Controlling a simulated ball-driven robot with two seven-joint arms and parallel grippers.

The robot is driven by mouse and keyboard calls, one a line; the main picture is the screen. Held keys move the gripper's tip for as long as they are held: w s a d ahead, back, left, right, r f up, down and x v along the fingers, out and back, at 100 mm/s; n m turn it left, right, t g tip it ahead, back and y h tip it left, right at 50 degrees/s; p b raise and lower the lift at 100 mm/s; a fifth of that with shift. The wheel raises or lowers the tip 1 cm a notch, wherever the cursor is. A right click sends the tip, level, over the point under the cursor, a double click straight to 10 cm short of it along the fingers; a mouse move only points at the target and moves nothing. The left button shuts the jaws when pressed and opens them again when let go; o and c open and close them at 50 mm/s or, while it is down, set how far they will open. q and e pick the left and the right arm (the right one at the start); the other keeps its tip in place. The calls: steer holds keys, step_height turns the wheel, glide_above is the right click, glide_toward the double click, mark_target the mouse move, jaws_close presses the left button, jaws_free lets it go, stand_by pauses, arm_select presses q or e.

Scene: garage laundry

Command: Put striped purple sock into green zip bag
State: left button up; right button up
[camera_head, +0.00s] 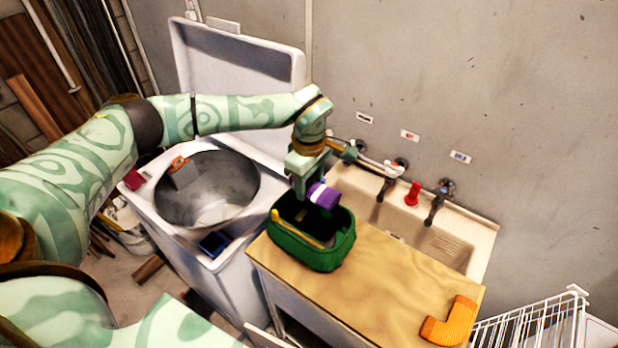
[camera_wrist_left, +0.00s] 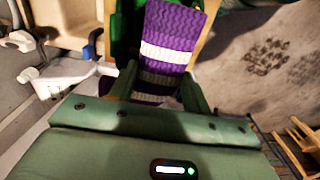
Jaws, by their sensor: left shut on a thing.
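The striped purple sock (camera_head: 323,195), purple with white bands, hangs in my left gripper (camera_head: 308,185) over the back of the green zip bag. It also shows in the left wrist view (camera_wrist_left: 169,50), between the two fingers. My left gripper is shut on the sock. The green zip bag (camera_head: 308,254) stands open on the wooden board, with a yellow item along its opening. The bag's inside is dark and only partly visible. In the wrist view a piece of the green bag (camera_wrist_left: 124,32) shows behind the sock. My right gripper is not in view.
An open top-loading washer (camera_head: 245,276) with a metal drum stands left of the board. A sink with taps (camera_head: 441,250) lies behind. An orange elbow-shaped item (camera_head: 450,322) sits on the board's (camera_head: 385,285) right end. A white wire rack (camera_head: 535,325) stands at lower right.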

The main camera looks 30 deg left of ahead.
arm_select(q)
steer(key=b, duration=0.4)
glide_above(309, 219)
step_height(309, 219, down, 5)
steer(key=shift+f, duration=0.2)
steer(key=shift+f+b, duration=0.85)
steer(key=shift+f, duration=0.8)
steer(key=o, duration=1)
steer(key=shift+o, duration=0.2)
step_height(309, 219, up, 9)
steer(key=p, duration=0.8)
steer(key=shift+r, duration=0.15)
